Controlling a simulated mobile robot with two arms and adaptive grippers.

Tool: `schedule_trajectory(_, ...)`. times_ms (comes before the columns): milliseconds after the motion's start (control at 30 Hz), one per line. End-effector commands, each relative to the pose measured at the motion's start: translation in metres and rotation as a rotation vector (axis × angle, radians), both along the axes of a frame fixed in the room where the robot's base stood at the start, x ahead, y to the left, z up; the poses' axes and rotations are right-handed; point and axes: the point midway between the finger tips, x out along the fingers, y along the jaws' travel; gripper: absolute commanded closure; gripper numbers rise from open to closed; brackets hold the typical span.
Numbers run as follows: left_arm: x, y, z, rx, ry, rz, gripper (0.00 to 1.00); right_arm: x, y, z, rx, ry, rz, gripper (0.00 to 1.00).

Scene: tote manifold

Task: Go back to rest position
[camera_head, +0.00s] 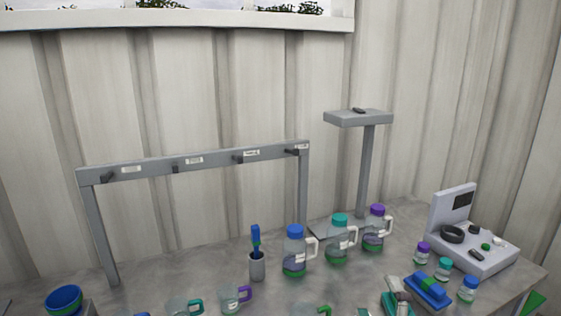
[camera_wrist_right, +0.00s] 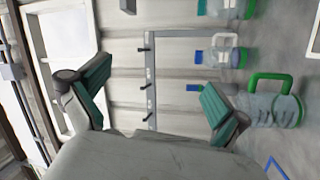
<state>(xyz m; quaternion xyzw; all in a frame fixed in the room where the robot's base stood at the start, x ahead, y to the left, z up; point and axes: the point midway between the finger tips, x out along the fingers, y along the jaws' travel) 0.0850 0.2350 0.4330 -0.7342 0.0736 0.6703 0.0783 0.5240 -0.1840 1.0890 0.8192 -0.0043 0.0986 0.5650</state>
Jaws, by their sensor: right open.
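My right gripper (camera_head: 392,302) shows at the bottom edge of the head view, with grey fingers and teal pads, partly cut off. In the right wrist view my right gripper (camera_wrist_right: 155,76) has its two teal-padded fingers spread wide, with nothing between them. A clear mug with a green handle (camera_wrist_right: 272,104) is seen to the right of the fingers in that view, apart from them. My left gripper is not in view.
The grey table holds several bottles, such as one with a blue lid (camera_head: 294,252), and small jars. A blue-and-green block (camera_head: 428,290) lies close to my right gripper. A hook rack (camera_head: 200,160), a tall stand (camera_head: 367,170) and a grey console (camera_head: 484,256) stand behind.

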Motion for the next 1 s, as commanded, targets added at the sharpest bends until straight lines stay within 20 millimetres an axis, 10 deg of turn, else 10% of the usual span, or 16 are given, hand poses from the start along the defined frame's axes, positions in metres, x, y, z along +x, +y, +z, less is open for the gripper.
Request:
schedule_trajectory(100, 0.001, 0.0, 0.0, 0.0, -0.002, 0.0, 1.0, -0.035, -0.034, -0.077, 0.315, 0.347, -0.172, 0.0)
schedule_trajectory(300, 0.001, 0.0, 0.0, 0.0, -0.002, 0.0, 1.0, -0.118, -0.046, -0.17, 0.649, 0.802, -0.396, 0.0)
schedule_trajectory(733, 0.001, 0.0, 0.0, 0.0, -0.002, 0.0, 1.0, -0.257, -0.022, -0.232, 0.916, 1.348, -0.653, 0.0)
schedule_trajectory(1000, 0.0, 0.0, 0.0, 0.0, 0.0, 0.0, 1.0, -0.245, -0.02, -0.304, 0.906, 1.387, -0.675, 0.0)
